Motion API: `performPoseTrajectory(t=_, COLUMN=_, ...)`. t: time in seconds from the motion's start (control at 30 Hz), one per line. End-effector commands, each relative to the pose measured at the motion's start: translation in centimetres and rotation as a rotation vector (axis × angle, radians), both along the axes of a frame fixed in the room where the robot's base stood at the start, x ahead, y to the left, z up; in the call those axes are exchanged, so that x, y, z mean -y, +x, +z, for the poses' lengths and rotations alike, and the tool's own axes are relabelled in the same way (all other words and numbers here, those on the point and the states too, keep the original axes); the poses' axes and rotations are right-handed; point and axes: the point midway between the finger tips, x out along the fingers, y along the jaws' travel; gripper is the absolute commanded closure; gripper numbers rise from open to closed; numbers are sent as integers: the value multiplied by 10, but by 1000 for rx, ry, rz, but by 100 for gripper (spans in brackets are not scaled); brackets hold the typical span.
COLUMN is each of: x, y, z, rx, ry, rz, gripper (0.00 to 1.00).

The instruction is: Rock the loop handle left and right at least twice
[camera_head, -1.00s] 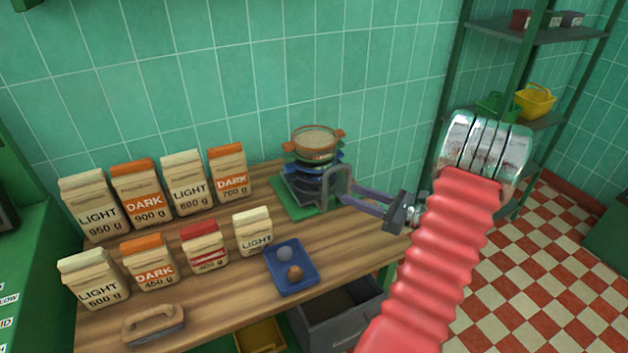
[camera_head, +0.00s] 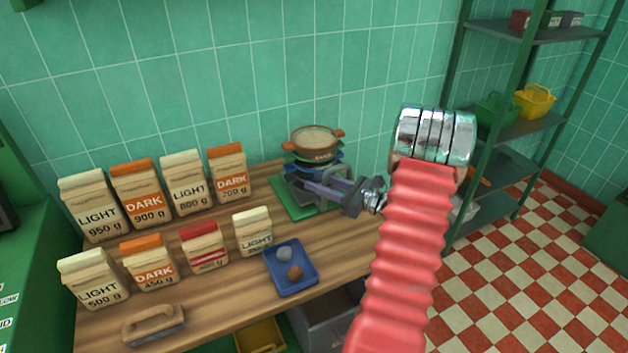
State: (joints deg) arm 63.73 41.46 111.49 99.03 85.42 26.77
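Part of the handle and the appliance's lower front are hidden by the fingers.
A copper pan (camera_head: 315,143) tops the stack, close above my gripper. The appliance stands on a green mat (camera_head: 296,206). Several paper bags (camera_head: 188,185) fill the left. A shelf rack (camera_head: 540,125) stands right.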

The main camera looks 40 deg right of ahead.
Motion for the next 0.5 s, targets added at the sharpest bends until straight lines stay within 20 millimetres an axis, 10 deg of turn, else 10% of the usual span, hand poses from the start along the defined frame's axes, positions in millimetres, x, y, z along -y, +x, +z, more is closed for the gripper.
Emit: performPoseTrajectory(t=0.5, x=-6, y=23, z=0, rx=0, ry=0, rz=0, gripper=67)
